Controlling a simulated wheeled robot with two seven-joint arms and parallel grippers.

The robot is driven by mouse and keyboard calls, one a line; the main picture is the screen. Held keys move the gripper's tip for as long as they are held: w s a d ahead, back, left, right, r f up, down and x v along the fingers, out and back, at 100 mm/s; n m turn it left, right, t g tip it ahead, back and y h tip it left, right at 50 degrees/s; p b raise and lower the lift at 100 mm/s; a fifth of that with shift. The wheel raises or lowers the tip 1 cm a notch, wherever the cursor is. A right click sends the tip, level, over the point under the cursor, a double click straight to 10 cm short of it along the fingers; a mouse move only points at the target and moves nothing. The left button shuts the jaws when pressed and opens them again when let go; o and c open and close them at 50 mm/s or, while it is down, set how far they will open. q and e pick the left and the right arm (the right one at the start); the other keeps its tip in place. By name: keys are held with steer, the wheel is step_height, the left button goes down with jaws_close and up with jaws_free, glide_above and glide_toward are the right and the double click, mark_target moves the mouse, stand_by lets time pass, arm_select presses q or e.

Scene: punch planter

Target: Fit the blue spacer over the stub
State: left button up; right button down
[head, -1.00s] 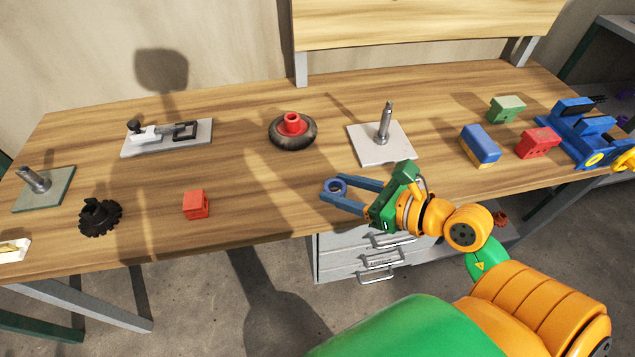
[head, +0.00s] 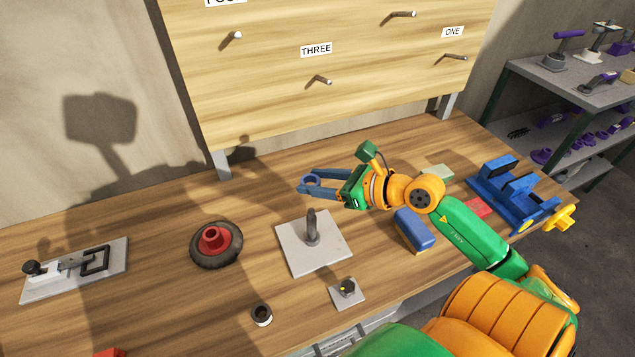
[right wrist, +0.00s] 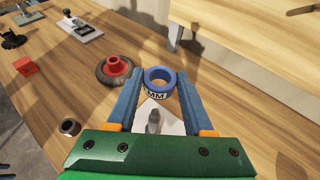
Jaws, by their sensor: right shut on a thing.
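My right gripper (head: 308,187) is shut on the blue spacer (head: 311,180), a short ring with its hole facing up. It holds the ring at its fingertips, appearing raised above the bench behind the pale plate (head: 335,254) with the upright metal post (head: 312,230). In the right wrist view the spacer (right wrist: 159,76) sits between both fingers and shows "MM" lettering; the post (right wrist: 154,122) shows below it, apart from it. A small plate (head: 341,300) with a short dark stub (head: 347,288) lies nearer the front edge. I cannot tell which is the task's stub. My left gripper is out of view.
A pegboard (head: 330,50) with labelled pegs stands behind the bench. A wheel with a red hub (head: 214,241), a dark ring (head: 261,314) and a toggle clamp (head: 75,266) are left. A blue block (head: 414,231) and a blue vise (head: 515,195) are right.

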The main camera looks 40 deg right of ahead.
steer(key=shift+s+a+r, duration=0.15)
steer(key=shift+a, duration=0.1)
steer(key=shift+d+f, duration=0.15)
steer(key=shift+f, duration=0.2)
steer(key=b, duration=0.5)
glide_above(316, 233)
step_height(316, 233, down, 6)
steer(key=shift+s+r, duration=0.1)
steer(key=shift+r, duration=0.15)
steer(key=shift+p, duration=0.35)
steer(key=shift+f, duration=0.1)
stand_by(0.5)
steer(key=shift+f+b, duration=0.3)
steer(key=shift+b, duration=0.15)
steer(key=shift+f+b, duration=4.95)
steer(key=shift+f, duration=0.9)
steer(key=shift+c, duration=1.1)
jaws_free()
